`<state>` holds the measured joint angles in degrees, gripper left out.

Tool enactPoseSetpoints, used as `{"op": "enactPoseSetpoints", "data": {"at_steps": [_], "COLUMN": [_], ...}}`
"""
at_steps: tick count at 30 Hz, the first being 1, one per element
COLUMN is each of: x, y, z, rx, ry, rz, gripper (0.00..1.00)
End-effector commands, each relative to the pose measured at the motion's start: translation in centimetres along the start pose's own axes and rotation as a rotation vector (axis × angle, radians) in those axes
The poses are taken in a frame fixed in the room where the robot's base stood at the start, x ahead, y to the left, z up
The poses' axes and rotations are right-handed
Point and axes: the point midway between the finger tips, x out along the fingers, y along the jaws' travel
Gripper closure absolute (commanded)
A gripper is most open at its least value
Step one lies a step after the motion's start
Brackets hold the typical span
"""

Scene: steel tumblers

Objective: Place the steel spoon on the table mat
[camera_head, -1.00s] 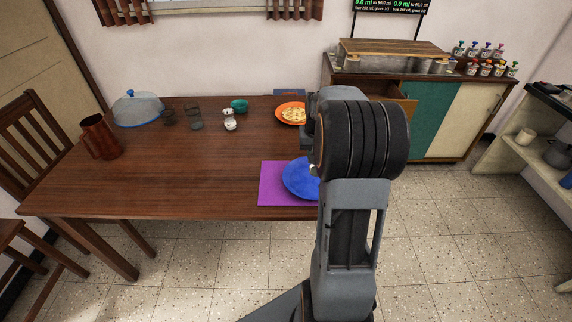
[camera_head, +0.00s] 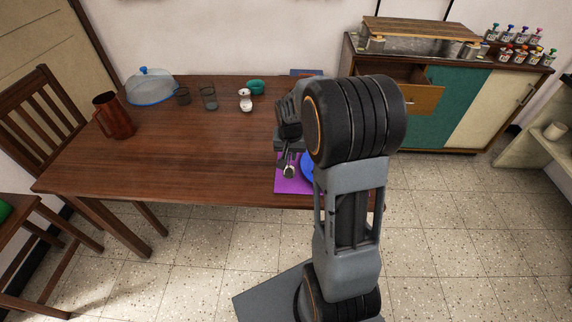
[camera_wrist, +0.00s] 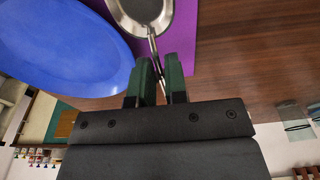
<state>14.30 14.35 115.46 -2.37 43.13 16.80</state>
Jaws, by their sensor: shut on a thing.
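The steel spoon (camera_wrist: 142,14) is held in my gripper (camera_wrist: 158,84), which is shut on its handle in the wrist view. Its bowl points away from the fingers and appears over the purple table mat (camera_wrist: 182,32). In the head view my gripper (camera_head: 287,164) is above the left part of the mat (camera_head: 287,186), and the spoon's bowl (camera_head: 289,172) shows below it. Whether the spoon touches the mat cannot be told. A blue plate (camera_wrist: 65,45) lies on the mat beside the spoon. My arm hides much of the mat and plate (camera_head: 307,168) in the head view.
The wooden table (camera_head: 190,150) is clear left of the mat. Toward the back stand a brown pitcher (camera_head: 113,116), a blue-rimmed dome cover (camera_head: 150,88), two glasses, a white shaker (camera_head: 245,100) and a teal bowl (camera_head: 256,87). A chair (camera_head: 45,120) stands at the left.

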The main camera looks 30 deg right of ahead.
Motion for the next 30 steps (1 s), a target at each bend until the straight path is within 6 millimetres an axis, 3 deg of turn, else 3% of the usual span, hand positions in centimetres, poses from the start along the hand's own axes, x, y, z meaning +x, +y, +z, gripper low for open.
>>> {"op": "enactPoseSetpoints", "data": {"at_steps": [8, 16, 28, 29, 30], "x": [1.0, 4.3, 4.8, 4.7, 4.7], "y": [-0.8, -1.1, -1.1, -1.1, -1.1], "z": [0.5, 1.0, 1.1, 1.0, 1.0], "rx": [-0.001, 0.000, 0.000, 0.000, 0.000], "ry": [-0.002, -0.002, 0.000, 0.000, 0.000], "rz": [0.001, 0.001, 0.000, 0.000, 0.000], "gripper": [1.00, 1.00, 1.00, 0.85, 0.81]}}
